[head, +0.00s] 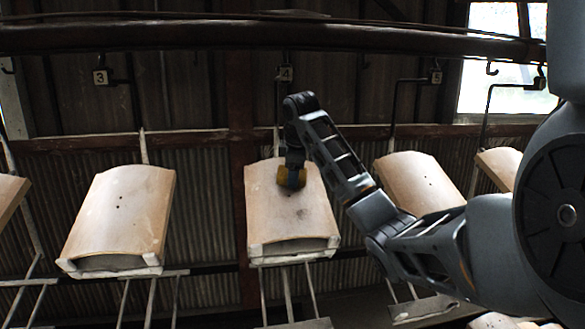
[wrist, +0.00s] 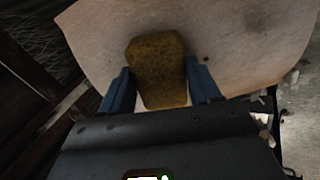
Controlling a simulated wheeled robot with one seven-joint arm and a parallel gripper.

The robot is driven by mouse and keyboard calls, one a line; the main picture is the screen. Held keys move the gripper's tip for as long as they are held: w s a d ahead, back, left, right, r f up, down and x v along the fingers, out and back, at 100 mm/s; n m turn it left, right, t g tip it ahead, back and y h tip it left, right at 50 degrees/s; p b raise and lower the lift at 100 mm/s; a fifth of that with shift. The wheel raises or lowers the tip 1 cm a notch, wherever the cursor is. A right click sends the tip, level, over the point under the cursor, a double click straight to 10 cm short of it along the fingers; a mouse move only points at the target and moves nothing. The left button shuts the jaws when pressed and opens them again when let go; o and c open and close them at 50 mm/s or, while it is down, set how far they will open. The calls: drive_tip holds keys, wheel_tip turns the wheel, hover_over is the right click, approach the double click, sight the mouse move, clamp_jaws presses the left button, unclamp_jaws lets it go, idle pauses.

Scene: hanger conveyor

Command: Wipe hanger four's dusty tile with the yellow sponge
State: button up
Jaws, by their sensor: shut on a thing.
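Hanger four's tile (head: 270,218) is a pale tan curved tile in the middle of the head view, below the tag marked 4 (head: 284,74). Dark specks show on its face; it also fills the upper part of the wrist view (wrist: 255,45). My gripper (head: 291,172) is shut on the yellow sponge (wrist: 158,72), with one finger on each side of it. The sponge also shows in the head view (head: 283,177), over the tile's upper middle. I cannot tell whether it touches the tile. My gripper and the sponge hide part of the tile.
Hanger three's tile (head: 120,217) hangs to the left and hanger five's tile (head: 417,184) to the right, partly behind my arm. A dark overhead rail (head: 200,37) runs across the top. Corrugated wall stands behind. Gaps separate the tiles.

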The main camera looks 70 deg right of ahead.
drive_tip(key=shift+s+a+f, duration=0.45)
drive_tip(key=shift+a+f, duration=0.15)
drive_tip(key=shift+a, duration=0.25)
drive_tip(key=shift+s+a+f, duration=0.45)
drive_tip(key=shift+a+f, duration=0.15)
drive_tip(key=shift+a, duration=0.25)
drive_tip(key=shift+s+a+f, duration=0.3)
drive_tip(key=shift+s+a, duration=0.05)
drive_tip(key=shift+a, duration=0.3)
drive_tip(key=shift+s+a+f, duration=0.3)
drive_tip(key=shift+a, duration=0.35)
drive_tip(key=shift+s+a+f, duration=0.45)
drive_tip(key=shift+a+f, duration=0.1)
drive_tip(key=shift+a, duration=0.2)
drive_tip(key=shift+s+a+f, duration=0.4)
drive_tip(key=shift+a+f, duration=0.15)
drive_tip(key=shift+a, duration=0.2)
drive_tip(key=shift+s+a+f, duration=0.35)
drive_tip(key=shift+a+f, duration=0.05)
drive_tip(key=shift+a, duration=0.35)
drive_tip(key=shift+s+a+f, duration=0.3)
drive_tip(key=shift+a+f, duration=0.05)
drive_tip(key=shift+a, duration=0.35)
drive_tip(key=shift+r, duration=0.1)
drive_tip(key=shift+s+r, duration=0.1)
drive_tip(key=shift+r, duration=0.6)
drive_tip(key=shift+a+v, duration=0.2)
drive_tip(key=shift+v, duration=2.15)
